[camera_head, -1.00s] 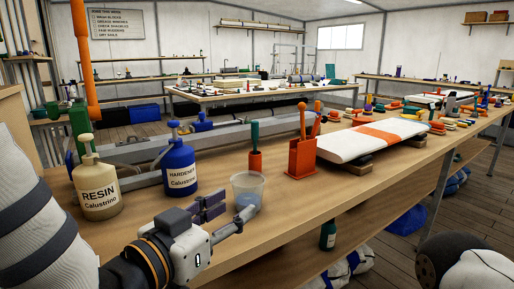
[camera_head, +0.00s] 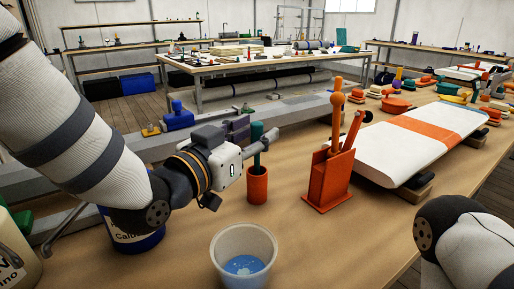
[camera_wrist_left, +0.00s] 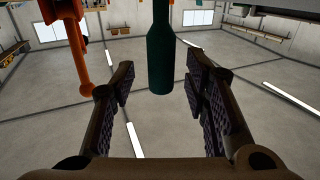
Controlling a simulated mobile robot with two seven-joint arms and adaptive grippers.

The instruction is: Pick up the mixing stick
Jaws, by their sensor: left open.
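An orange cup (camera_head: 257,186) stands on the workbench with a dark green, rounded handle (camera_head: 257,140) upright in it. A red-orange caddy (camera_head: 328,181) to its right holds orange sticks (camera_head: 338,115), one with a ball near its top. I cannot tell for sure which is the mixing stick. My left gripper (camera_head: 235,163) is open and empty, just left of the green handle. In the left wrist view the green handle (camera_wrist_left: 160,50) appears between the open fingers (camera_wrist_left: 158,82), apart from both. An orange stick (camera_wrist_left: 80,60) shows beyond the left finger. My right gripper is out of view.
A clear cup with blue liquid (camera_head: 244,262) stands in front of the orange cup. The blue hardener bottle (camera_head: 135,240) is partly behind my left arm. A white board with an orange stripe (camera_head: 430,133) lies to the right. Grey beams (camera_head: 295,105) run behind.

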